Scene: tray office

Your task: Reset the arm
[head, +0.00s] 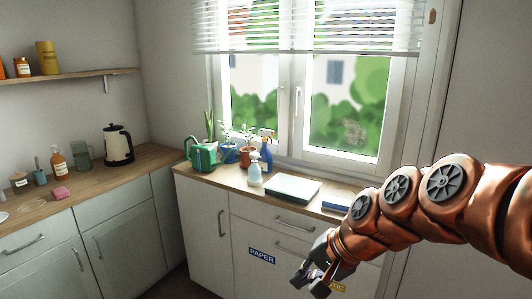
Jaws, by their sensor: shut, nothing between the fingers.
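My arm reaches in from the right edge, bent down toward the middle of the head view. My gripper (308,284) is at its lower end, in front of the cabinet under the window. It is shut and empty, pointing down and to the left. It stands apart from the counter items. Part of a yellow label (337,286) on the cabinet front is hidden behind the gripper.
The window counter holds a green watering can (202,156), potted plants, spray bottles (254,169), a tray (293,187) and a blue item (336,201). A blue PAPER label (262,256) is on the cabinet. A kettle (118,144) stands on the left counter.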

